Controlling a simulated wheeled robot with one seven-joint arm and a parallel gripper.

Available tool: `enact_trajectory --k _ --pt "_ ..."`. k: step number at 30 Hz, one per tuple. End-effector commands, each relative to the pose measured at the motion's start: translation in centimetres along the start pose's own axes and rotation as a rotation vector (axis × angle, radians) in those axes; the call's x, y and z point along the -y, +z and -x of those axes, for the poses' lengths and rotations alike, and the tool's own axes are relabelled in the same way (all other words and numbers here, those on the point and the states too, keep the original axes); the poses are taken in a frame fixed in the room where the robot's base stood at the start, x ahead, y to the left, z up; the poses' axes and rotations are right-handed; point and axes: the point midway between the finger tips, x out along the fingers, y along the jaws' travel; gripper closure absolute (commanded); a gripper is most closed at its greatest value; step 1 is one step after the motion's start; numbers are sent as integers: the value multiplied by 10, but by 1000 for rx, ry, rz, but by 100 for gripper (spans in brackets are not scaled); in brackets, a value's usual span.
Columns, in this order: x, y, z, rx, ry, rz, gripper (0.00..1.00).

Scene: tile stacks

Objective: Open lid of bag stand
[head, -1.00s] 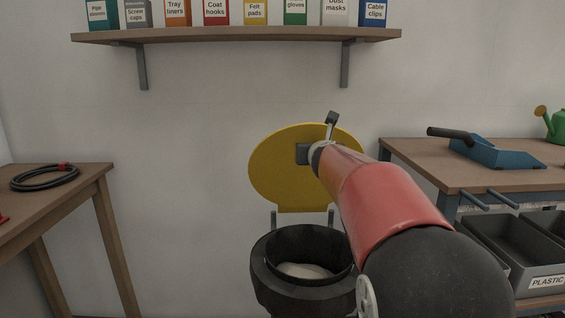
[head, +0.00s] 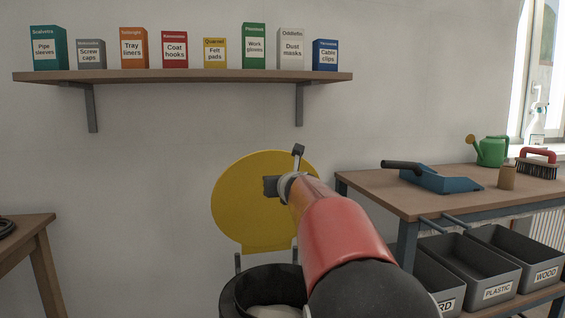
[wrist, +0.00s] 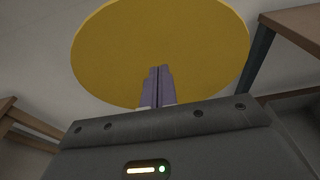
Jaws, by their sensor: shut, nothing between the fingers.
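The yellow round lid (head: 240,215) of the bag stand stands upright, raised on its hinge posts behind the opening. It also shows in the wrist view (wrist: 200,50), filling the upper middle. The black bag stand (head: 235,298) is below it, its ring open at the top with a pale bag (head: 272,311) inside. My gripper (head: 270,186) is in front of the lid and hides part of it. In the wrist view my gripper's fingers (wrist: 155,72) are together, pointing at the lid, with nothing between them. I cannot tell whether they touch the lid.
A workbench (head: 390,190) at the right holds a blue dustpan-like tool (head: 440,180) and a green watering can (head: 491,151), with grey bins (head: 470,265) below. A wooden table (head: 30,228) is at the left. A shelf with boxes (head: 190,76) hangs above.

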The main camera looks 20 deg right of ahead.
Motion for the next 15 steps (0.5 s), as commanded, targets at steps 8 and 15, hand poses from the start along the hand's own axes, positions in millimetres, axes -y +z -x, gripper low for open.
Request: enact_trajectory --k 8,15 --pt "0 45 31 3 1 1 100" --pt "0 59 44 2 3 1 100"
